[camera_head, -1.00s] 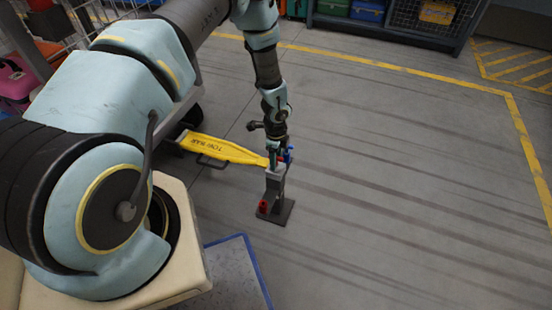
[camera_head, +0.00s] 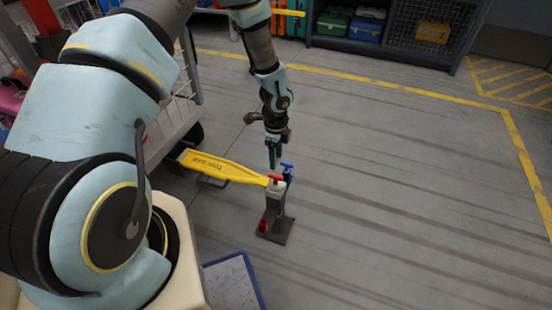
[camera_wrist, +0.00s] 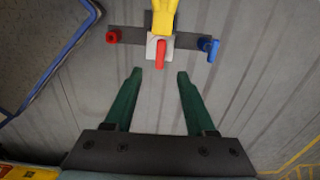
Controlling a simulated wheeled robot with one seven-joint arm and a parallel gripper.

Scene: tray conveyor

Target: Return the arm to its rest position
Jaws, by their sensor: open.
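My gripper (camera_head: 274,157) hangs at the end of my arm, just above and behind the post of a small grey stand. In the wrist view its two green fingers (camera_wrist: 157,84) are spread apart with nothing between them. The grey stand (camera_head: 273,205) has a dark base plate on the floor, a red handle on top, a blue fitting (camera_head: 287,169) and a red fitting (camera_head: 263,225). In the wrist view the red handle (camera_wrist: 160,54) is beyond the fingertips and apart from them.
A yellow tow bar (camera_head: 222,167) runs from a wheeled cart (camera_head: 178,127) to the stand. A blue-edged panel (camera_head: 232,283) lies at the bottom. Shelving with boxes (camera_head: 385,35) stands at the back. The floor at right is clear, with yellow lines.

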